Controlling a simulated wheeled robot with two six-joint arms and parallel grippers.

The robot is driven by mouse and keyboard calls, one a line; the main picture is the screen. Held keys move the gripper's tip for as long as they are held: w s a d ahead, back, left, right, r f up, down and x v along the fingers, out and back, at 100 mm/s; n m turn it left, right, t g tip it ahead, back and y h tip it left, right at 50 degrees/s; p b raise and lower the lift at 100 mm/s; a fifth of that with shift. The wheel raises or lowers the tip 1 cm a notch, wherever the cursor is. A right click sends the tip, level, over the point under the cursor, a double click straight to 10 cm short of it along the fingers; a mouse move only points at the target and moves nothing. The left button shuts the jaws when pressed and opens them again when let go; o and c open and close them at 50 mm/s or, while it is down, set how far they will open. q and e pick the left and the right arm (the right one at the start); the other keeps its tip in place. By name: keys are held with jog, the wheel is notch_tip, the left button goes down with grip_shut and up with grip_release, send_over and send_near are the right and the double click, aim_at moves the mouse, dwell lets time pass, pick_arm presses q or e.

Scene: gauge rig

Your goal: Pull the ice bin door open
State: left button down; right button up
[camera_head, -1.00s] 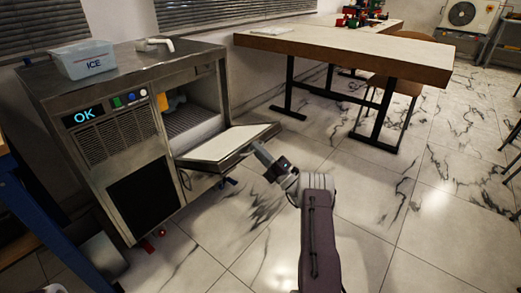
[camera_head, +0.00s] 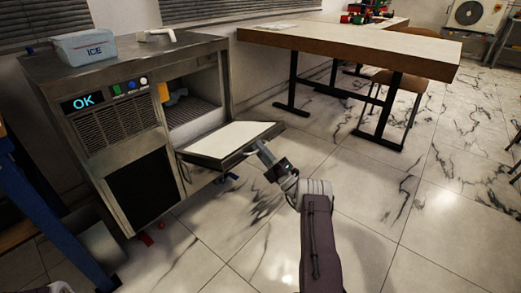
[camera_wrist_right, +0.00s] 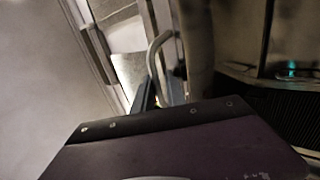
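The ice bin door (camera_head: 230,143) is a pale panel with a dark rim on the front of a steel ice machine (camera_head: 143,190). It hangs open, tilted out nearly flat, and the bin opening (camera_head: 195,110) shows behind it. My right gripper (camera_head: 262,153) is at the door's outer right edge. Its fingertips are too small and dark to show whether they are open or shut. My left gripper is not in view.
A blue ICE tub (camera_head: 84,48) and a white scoop-like object (camera_head: 157,35) stand on the machine's top. A wooden table (camera_head: 350,48) with black legs is behind to the right. A blue post (camera_head: 38,215) is at the left.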

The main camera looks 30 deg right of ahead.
jog(key=shift+a+f, duration=0.1)
jog(key=shift+f, duration=0.2)
jog(key=p+v, duration=0.3)
jog(key=v, duration=0.5)
jog(key=shift+s+p, duration=0.3)
jog(key=shift+s, duration=0.1)
jog(key=shift+s+d+f, duration=0.1)
jog(key=shift+d, duration=0.15)
